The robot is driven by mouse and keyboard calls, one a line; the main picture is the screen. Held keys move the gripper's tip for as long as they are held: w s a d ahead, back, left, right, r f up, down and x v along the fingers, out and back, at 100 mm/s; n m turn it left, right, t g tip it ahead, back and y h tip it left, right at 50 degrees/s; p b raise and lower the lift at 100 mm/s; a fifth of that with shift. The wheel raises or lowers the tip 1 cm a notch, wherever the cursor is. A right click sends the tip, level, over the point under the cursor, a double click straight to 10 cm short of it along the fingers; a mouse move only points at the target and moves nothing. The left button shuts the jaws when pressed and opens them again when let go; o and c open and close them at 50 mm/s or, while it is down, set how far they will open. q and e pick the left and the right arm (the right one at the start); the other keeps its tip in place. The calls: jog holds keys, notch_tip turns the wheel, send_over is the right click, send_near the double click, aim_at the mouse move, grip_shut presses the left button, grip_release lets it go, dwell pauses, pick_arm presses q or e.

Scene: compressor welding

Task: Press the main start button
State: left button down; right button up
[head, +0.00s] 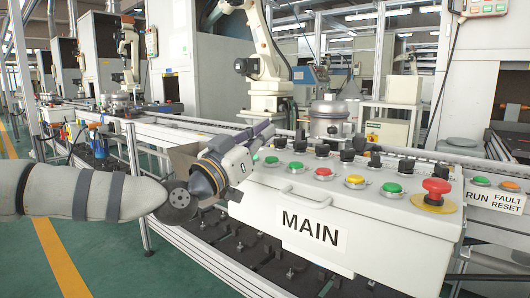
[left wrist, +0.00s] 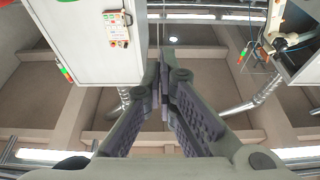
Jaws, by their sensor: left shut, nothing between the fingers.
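A white control box (head: 400,245) labelled MAIN stands in front of me, with a sloped top carrying a row of buttons. From left to right these include a green button (head: 271,161), a red button (head: 323,173), a yellow button (head: 355,181) and a green button (head: 392,189). I cannot read which one is the start button. My left gripper (head: 264,130) is at the left end of the box, its fingers shut and empty, pointing up and right. In the left wrist view the shut fingertips (left wrist: 166,62) point away from the panel; no button shows there.
A red mushroom button (head: 436,189) on a yellow base is at the right end of the box. Black knobs (head: 348,155) stand behind the buttons. A second panel (head: 496,198) labelled RUN and FAULT RESET is at the right. A conveyor and a white robot arm (head: 265,60) are behind.

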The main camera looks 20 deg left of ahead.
aim_at(265, 169)
pick_arm(q)
notch_tip(265, 169, down, 4)
jog(key=shift+w+r, duration=0.1)
jog(key=shift+w, duration=0.05)
jog(key=shift+d, duration=0.1)
jog(key=shift+f+b, duration=0.55)
jog(key=shift+f, duration=0.7)
jog(key=r+p, duration=0.1)
jog(key=r, duration=0.1)
jog(key=r+p, duration=0.2)
jog(key=r, duration=0.1)
jog(key=shift+s+r, duration=0.35)
jog(key=shift+s, duration=0.05)
jog(key=v, duration=0.9)
jog(key=shift+s+f, duration=0.2)
jog(key=shift+f, duration=0.15)
